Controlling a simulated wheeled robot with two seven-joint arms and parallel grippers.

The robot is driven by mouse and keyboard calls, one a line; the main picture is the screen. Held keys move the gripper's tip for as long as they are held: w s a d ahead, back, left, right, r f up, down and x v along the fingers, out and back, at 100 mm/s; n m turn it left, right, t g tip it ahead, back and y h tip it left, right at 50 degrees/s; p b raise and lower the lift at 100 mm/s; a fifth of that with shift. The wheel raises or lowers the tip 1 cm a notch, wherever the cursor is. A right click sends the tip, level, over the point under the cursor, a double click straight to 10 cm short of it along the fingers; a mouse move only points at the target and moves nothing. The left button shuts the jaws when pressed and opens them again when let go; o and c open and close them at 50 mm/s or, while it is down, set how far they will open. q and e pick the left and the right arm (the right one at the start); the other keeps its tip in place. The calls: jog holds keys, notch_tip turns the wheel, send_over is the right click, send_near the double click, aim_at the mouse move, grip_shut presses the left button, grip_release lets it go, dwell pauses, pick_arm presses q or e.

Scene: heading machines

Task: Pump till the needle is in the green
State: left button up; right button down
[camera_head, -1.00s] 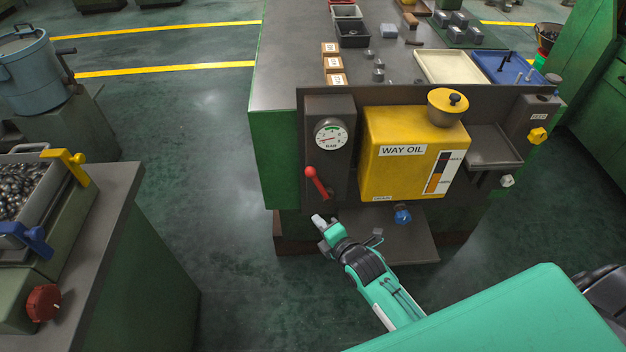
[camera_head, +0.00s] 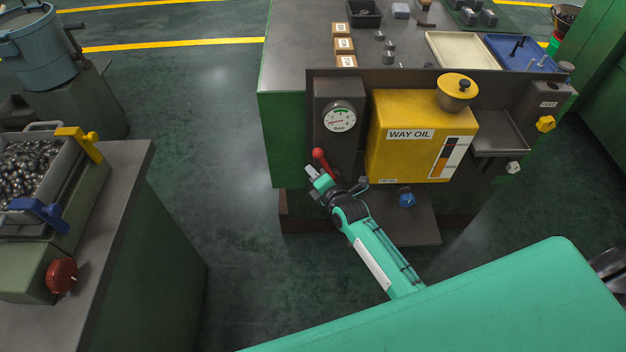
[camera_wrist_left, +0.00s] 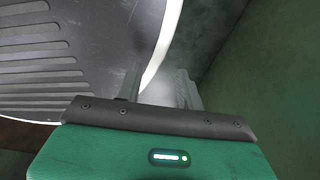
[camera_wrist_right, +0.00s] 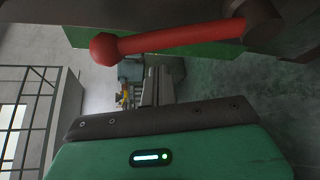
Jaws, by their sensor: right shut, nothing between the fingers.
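The pressure gauge (camera_head: 340,117) is on a dark panel at the bench's front. Its needle appears to point left, outside the green band, though the dial is small. Below it, the red pump lever (camera_head: 323,160) slants up-left to a round knob. My right gripper (camera_head: 311,172) is shut and empty, just below and left of the knob. In the right wrist view, the lever (camera_wrist_right: 180,39) crosses above the shut fingers (camera_wrist_right: 155,85), not between them; contact is unclear. My left gripper (camera_wrist_left: 160,88) shows only in the left wrist view, with its fingers apart and empty.
A yellow way oil tank (camera_head: 415,150) stands right of the gauge, with a blue knob (camera_head: 407,199) below. The benchtop (camera_head: 300,30) holds boxes and trays. Another green machine with a bin of steel parts (camera_head: 30,170) stands left. The floor between them is clear.

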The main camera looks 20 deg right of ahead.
aim_at(326, 163)
jog(key=d, duration=0.1)
jog(key=d+r, duration=0.1)
jog(key=d+m+b, duration=0.1)
jog(key=shift+s+d+r+t+y, duration=0.2)
jog(key=shift+s+d+t+y, duration=0.1)
jog(key=shift+s+t+y, duration=0.1)
jog(key=shift+s+d+r+m+t+b, duration=0.1)
jog(key=shift+d+m+t+b, duration=0.1)
jog(key=shift+d+m+b, duration=0.2)
jog(key=shift+s+d+r+m+t+b, duration=0.1)
jog(key=shift+d+m+t+b, duration=0.1)
jog(key=shift+d+m+b, duration=0.15)
jog(key=shift+s+d+r+m+t+y, duration=0.1)
jog(key=shift+d+r+m+t+y, duration=0.25)
jog(key=shift+m, duration=0.3)
pick_arm(q)
jog(key=w, duration=0.3)
jog(key=shift+w+a+f, duration=0.1)
jog(key=shift+f, duration=0.15)
pick_arm(e)
jog(key=shift+f, duration=0.1)
pick_arm(q)
jog(key=shift+d, duration=0.2)
